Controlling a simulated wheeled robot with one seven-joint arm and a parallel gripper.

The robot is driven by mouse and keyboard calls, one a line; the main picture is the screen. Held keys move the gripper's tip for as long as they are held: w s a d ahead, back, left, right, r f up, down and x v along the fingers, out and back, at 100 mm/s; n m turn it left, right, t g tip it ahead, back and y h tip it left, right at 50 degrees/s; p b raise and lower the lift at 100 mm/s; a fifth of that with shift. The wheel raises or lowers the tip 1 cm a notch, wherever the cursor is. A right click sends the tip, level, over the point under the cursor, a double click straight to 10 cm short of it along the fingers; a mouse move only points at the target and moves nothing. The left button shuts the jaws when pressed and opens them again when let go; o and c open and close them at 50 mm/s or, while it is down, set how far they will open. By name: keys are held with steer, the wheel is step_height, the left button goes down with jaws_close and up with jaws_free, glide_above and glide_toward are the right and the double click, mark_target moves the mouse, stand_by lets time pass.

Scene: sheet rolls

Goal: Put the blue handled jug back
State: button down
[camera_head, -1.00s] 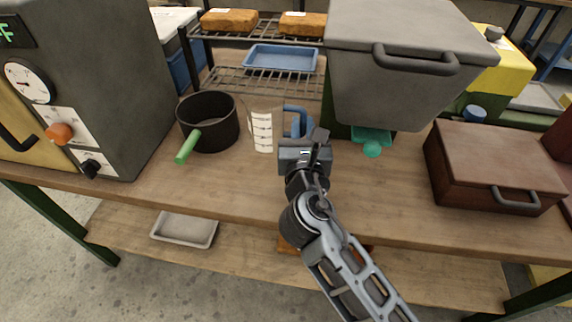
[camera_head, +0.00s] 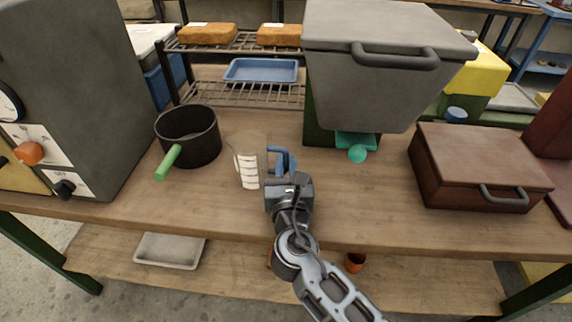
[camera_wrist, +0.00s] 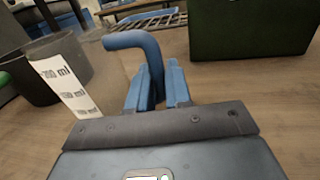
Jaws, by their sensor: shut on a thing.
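The jug (camera_head: 247,165) is a clear vessel with a white measuring label and a blue handle (camera_head: 281,157). It stands upright near the middle of the bench, right of the black pot. In the wrist view the jug's label (camera_wrist: 66,84) is at the left and the blue handle (camera_wrist: 140,42) bends down between my fingers. My gripper (camera_head: 284,178) is shut on the handle, at the jug's right side; its blue fingers also show in the wrist view (camera_wrist: 158,88). The jug's base is hard to see, so I cannot tell whether it touches the bench.
A black pot (camera_head: 190,138) with a green handle stands left of the jug. Behind is a wire rack (camera_head: 206,92) with a blue tray (camera_head: 261,71). A grey hopper (camera_head: 370,85) overhangs a teal piece (camera_head: 357,146). A brown box (camera_head: 478,160) is at right. Bare bench lies between.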

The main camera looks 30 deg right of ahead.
steer(key=c, duration=1.1)
jaws_free()
steer(key=shift+o, duration=0.2)
steer(key=shift+r, duration=0.1)
steer(key=v, duration=1.2)
